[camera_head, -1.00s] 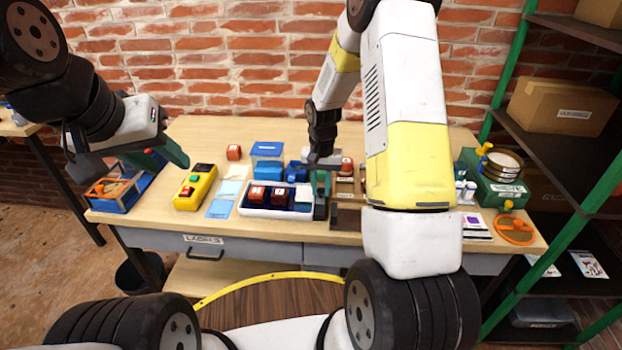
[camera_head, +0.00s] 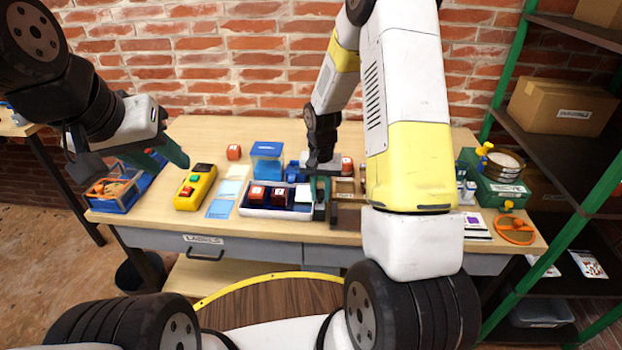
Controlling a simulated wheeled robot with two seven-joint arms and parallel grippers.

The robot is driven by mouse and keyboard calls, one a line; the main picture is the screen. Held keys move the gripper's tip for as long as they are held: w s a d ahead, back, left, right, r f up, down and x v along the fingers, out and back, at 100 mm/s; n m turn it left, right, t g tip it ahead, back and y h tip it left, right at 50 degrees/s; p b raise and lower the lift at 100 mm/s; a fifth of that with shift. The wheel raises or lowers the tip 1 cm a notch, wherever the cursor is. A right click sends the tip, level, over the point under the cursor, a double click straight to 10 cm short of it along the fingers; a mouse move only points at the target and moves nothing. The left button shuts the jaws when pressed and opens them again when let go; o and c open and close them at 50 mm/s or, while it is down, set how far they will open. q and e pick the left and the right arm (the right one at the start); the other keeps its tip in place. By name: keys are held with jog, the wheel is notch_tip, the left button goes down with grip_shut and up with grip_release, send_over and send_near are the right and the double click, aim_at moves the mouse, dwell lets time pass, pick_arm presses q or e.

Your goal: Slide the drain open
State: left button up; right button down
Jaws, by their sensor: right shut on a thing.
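My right gripper (camera_head: 321,190) is low over the middle of the table, between the white tray and a brown wooden box (camera_head: 347,216). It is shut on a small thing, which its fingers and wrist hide. I cannot make out for certain which part is the drain. A green device (camera_head: 490,190) with yellow knobs and a round pan on top stands at the right end of the table. My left gripper (camera_head: 168,158) hangs above the left side of the table, its green fingers apart and empty.
A yellow button box (camera_head: 195,187) and a blue bin (camera_head: 122,190) are at left. An orange round thing (camera_head: 515,229) lies front right.

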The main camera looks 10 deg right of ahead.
aim_at(320, 206)
jog(key=shift+s+a, duration=0.2)
jog(key=shift+s, duration=0.5)
jog(key=c, duration=1.3)
grip_release()
jog(key=shift+r, duration=3.55)
